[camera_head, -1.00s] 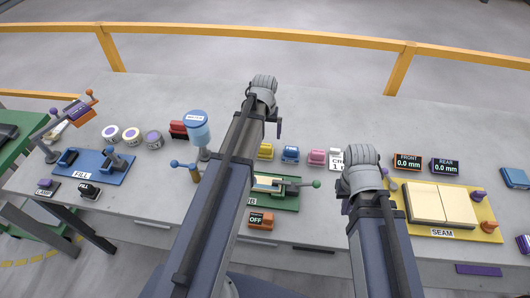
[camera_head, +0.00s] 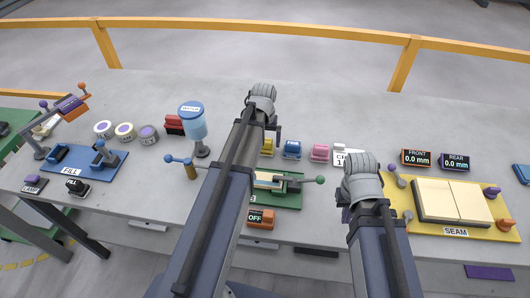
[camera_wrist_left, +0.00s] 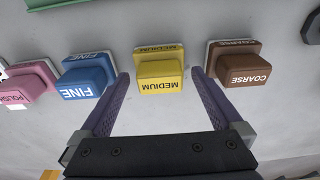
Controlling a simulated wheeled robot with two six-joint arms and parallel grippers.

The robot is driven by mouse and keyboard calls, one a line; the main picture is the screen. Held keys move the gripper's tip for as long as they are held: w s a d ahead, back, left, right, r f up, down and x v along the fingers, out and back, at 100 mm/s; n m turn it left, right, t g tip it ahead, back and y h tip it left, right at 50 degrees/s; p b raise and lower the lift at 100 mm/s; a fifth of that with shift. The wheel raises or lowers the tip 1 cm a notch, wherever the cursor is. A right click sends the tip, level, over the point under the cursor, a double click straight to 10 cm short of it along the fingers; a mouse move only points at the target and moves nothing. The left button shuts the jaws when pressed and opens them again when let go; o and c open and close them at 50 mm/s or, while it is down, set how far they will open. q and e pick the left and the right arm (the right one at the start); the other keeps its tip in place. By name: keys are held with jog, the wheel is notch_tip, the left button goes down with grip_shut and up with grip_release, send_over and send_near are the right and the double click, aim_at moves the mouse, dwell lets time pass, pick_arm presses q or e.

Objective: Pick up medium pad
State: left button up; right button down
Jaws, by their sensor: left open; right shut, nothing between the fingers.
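The medium pad (camera_wrist_left: 160,75) is a yellow block labelled MEDIUM, on the grey slab in the left wrist view. It also shows in the head view (camera_head: 267,147), just right of my left arm. My left gripper (camera_wrist_left: 158,88) is open, its two purple fingers to either side of the pad's near end in the picture. The pad looks beyond the fingertips, and I see no contact. In the head view my left gripper (camera_head: 278,130) is mostly hidden by its wrist. My right gripper (camera_head: 346,214) shows only as a dark sliver beside its wrist.
The blue FINE pad (camera_wrist_left: 88,76) and brown COARSE pad (camera_wrist_left: 237,63) flank the medium pad. The pink pad (camera_wrist_left: 30,82) is farther left. A green fixture with a lever (camera_head: 288,201) stands nearer me. A blue-topped bottle (camera_head: 191,120) stands left of my left arm.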

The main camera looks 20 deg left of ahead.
pick_arm(q)
jog(key=shift+f, duration=0.15)
pick_arm(e)
jog(key=shift+f, duration=0.1)
pick_arm(q)
jog(key=c, duration=1.5)
